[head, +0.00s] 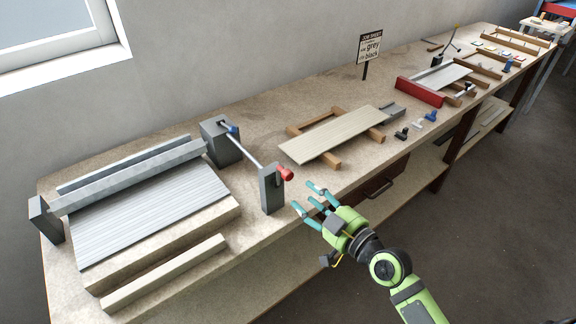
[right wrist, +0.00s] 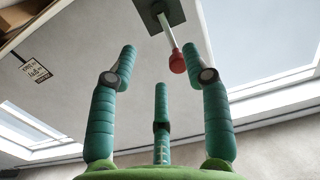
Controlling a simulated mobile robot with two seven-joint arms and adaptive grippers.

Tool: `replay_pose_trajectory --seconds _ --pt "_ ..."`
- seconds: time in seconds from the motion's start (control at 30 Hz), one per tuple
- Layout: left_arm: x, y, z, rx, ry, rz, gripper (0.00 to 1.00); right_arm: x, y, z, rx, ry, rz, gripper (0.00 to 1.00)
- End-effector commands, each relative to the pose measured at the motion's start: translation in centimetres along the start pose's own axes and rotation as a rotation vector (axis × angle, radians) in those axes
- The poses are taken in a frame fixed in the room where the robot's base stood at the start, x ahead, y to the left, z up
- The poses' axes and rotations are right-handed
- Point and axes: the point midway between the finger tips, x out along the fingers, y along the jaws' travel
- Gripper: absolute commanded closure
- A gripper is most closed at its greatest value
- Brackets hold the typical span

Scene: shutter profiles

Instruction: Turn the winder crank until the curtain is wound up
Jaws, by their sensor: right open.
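The winder stands at the left of the bench in the head view, with a grey roller (head: 135,178) between its end blocks. The grey slatted curtain (head: 150,215) lies spread over a pale board in front of the roller. A steel shaft (head: 248,152) runs from the dark block to a grey post (head: 271,192). The red crank knob (head: 286,174) sits beside the post's top; it also shows in the right wrist view (right wrist: 178,62). My right gripper (head: 310,196) is open and empty, just right of and below the knob, not touching it. My left gripper is out of view.
A pale wooden strip (head: 165,273) lies along the bench's front edge. A slatted panel on wooden bars (head: 335,135) lies right of the winder. Small fittings (head: 415,124), a red-fronted tray (head: 420,92) and a sign (head: 369,48) are farther back. The floor in front is clear.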

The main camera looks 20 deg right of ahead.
Motion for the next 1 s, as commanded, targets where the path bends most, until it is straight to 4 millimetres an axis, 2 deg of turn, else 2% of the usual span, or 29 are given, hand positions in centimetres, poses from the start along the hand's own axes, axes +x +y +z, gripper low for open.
replay_pose_trajectory --seconds 0.03,0.07,0.2,0.6,0.97,1.0 --pt "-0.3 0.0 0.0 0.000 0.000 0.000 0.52 -0.2 -0.1 -1.8 -0.012 0.029 -0.009 0.51" --pt "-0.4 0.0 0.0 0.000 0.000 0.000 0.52 -0.2 -0.2 -2.5 -0.016 0.042 -0.013 0.51" --pt "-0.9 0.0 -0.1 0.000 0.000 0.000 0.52 0.6 -0.2 -3.7 -0.022 0.064 -0.017 0.51" --pt "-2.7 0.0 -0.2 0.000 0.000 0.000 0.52 6.1 -0.4 -3.8 -0.020 0.060 -0.017 0.51" --pt "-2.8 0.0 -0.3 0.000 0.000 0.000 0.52 6.8 -0.4 -3.6 -0.021 0.059 -0.017 0.51" --pt "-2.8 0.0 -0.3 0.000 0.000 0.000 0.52 6.7 -0.4 -3.6 -0.021 0.059 -0.017 0.63"
